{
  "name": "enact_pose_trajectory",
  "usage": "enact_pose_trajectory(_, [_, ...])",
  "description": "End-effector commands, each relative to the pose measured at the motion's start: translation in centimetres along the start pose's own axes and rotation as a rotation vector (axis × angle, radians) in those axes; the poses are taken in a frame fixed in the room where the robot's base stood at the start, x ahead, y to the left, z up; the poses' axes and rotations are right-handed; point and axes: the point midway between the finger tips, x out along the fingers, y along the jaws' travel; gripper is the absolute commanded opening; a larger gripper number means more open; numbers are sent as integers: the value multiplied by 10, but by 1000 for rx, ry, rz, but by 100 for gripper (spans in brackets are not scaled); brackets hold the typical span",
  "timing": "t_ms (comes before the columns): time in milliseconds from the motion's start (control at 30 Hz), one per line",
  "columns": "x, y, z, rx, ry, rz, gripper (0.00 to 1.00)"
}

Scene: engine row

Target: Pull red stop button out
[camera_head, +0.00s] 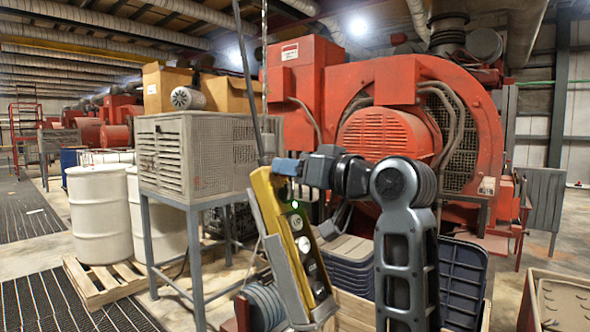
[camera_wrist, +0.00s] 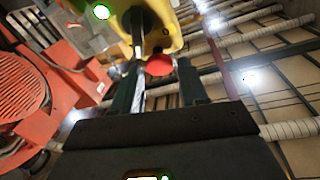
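A yellow pendant control box (camera_head: 290,240) hangs tilted in the middle of the head view, with several round buttons and a lit green lamp on its face. Its yellow body (camera_wrist: 178,32) shows at the top of the wrist view. The red stop button (camera_wrist: 159,65) sticks out from it there; I cannot make it out in the head view. My gripper (camera_wrist: 163,82) is open, with one dark finger on each side of the red button. I cannot tell whether either finger touches it. In the head view my gripper (camera_head: 288,167) is at the pendant's upper end.
A grey louvred cabinet (camera_head: 195,150) on a stand is left of the pendant. The large red engine (camera_head: 400,130) stands behind my arm. Stacked dark crates (camera_head: 350,265) are low behind the pendant. White drums (camera_head: 100,212) stand on a pallet at left.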

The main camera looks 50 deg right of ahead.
Motion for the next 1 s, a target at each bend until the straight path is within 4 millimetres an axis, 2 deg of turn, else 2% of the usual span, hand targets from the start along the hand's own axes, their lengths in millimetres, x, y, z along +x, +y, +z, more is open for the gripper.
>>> enact_pose_trajectory(33, [0,0,0,0,0,0,48])
enact_pose_trajectory(167, [0,0,0,0,-1,0,59])
enact_pose_trajectory(467, [-3,1,1,0,0,1,59])
enact_pose_trajectory(567, [-14,1,1,-1,1,2,59])
enact_pose_trajectory(767, [-53,1,1,-2,3,3,59])
enact_pose_trajectory(1000, [-63,2,4,-1,5,-3,59])
